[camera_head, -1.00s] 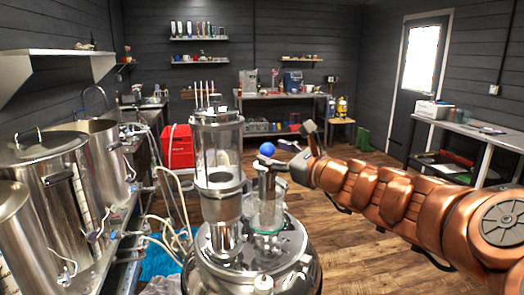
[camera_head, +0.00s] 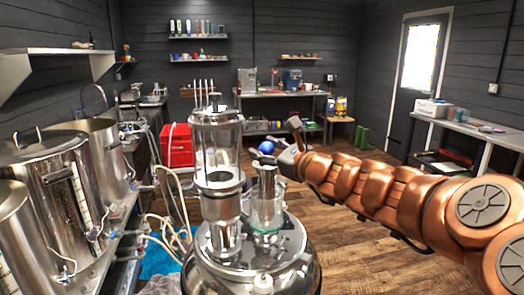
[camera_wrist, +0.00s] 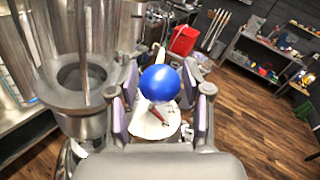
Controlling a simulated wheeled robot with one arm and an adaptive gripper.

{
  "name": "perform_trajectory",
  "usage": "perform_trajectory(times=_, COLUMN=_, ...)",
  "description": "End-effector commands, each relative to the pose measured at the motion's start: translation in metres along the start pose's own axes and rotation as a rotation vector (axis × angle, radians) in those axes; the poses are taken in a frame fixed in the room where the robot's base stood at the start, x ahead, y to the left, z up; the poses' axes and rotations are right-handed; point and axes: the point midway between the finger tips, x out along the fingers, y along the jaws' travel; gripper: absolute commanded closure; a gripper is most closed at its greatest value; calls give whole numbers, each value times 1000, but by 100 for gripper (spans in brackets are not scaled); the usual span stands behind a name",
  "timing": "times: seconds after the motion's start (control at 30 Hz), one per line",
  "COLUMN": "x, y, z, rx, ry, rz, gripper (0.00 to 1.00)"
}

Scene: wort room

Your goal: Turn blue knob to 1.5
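The blue knob (camera_head: 266,148) is a round ball just above and behind the small glass cylinder in the head view. In the wrist view the blue knob (camera_wrist: 160,83) is in the middle, between the fingers as seen there. My gripper (camera_head: 283,152) is close to the right of the knob in the head view. In the wrist view my gripper (camera_wrist: 160,96) has its purple-padded fingers spread on both sides of the ball, with visible gaps. I cannot tell how deep the knob lies between them. No scale or number is readable.
A tall glass and steel column (camera_head: 216,150) stands left of the knob, and a small glass cylinder (camera_head: 267,205) is in front. Steel kettles (camera_head: 60,185) and hoses crowd the left. A red box (camera_head: 179,147) is behind. The wooden floor is clear at right.

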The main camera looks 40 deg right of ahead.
Motion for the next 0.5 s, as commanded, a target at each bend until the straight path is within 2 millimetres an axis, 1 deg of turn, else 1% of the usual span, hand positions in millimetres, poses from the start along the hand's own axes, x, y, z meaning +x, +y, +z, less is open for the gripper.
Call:
perform_trajectory(times=0.03, x=0, y=0, z=0, rx=0, ry=0, rz=0, gripper=60)
perform_trajectory(times=0.07, x=0, y=0, z=0, rx=0, ry=0, rz=0, gripper=63)
perform_trajectory(times=0.4, x=0, y=0, z=0, rx=0, ry=0, rz=-1, gripper=98)
perform_trajectory(times=0.43, x=2, y=22, z=11, rx=3, ry=-11, rz=12, gripper=99)
perform_trajectory(times=0.47, x=1, y=12, z=4, rx=3, ry=-2, rz=2, gripper=97)
perform_trajectory(times=0.5, x=1, y=7, z=2, rx=2, ry=0, rz=1, gripper=98)
